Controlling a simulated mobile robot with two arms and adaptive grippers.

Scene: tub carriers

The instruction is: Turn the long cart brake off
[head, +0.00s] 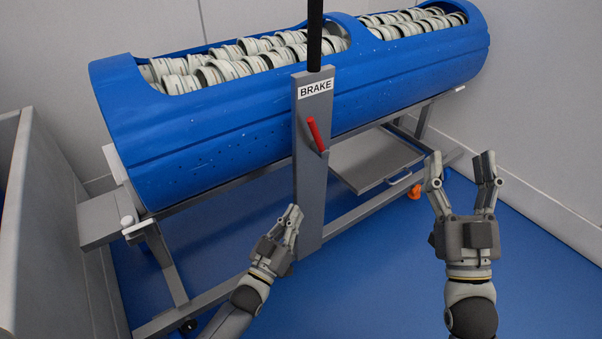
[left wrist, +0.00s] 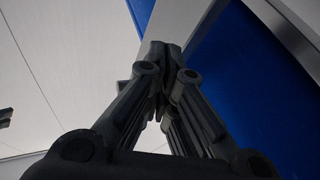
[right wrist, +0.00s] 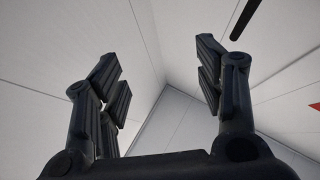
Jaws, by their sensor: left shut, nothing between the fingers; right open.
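The long cart is a blue tub (head: 215,130) on a grey frame. A grey upright plate with a BRAKE label (head: 315,88) stands at its near side. A red brake lever (head: 317,134) sits on that plate, tilted with its top to the left. My left gripper (head: 295,212) is shut and empty, below the lever, in front of the lower part of the plate. In the left wrist view its fingertips (left wrist: 163,50) meet. My right gripper (head: 461,160) is open and empty, right of the plate and apart from the cart. Its spread fingers show in the right wrist view (right wrist: 160,70).
The tub holds rows of pale round parts (head: 240,62). A black pole (head: 314,35) rises above the brake plate. A grey shelf (head: 375,160) sits under the tub. A grey bin wall (head: 18,200) stands at the left. Blue floor (head: 545,270) is clear at right.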

